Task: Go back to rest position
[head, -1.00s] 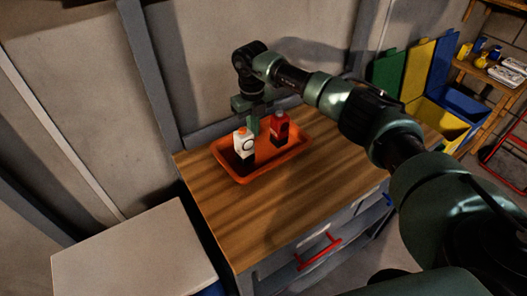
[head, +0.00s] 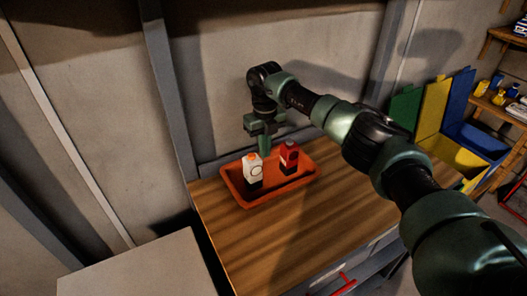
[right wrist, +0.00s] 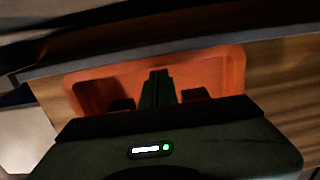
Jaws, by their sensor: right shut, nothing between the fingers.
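My right gripper (head: 264,147) is shut and empty, pointing down over the back part of an orange tray (head: 300,183). It is just behind two bottles standing upright in the tray. One bottle is white with an orange cap (head: 252,170); the other is red with a dark base (head: 289,157). In the right wrist view the shut fingers (right wrist: 158,82) show over the tray (right wrist: 215,72), with dark shapes on either side. My left gripper is not in view.
The tray stands on a wooden-topped cabinet (head: 290,235) near the wall. A white-topped box (head: 140,265) is at the lower left. Green, yellow and blue bins (head: 440,115) and a shelf with small items (head: 500,100) are at the right. The front of the wooden top is clear.

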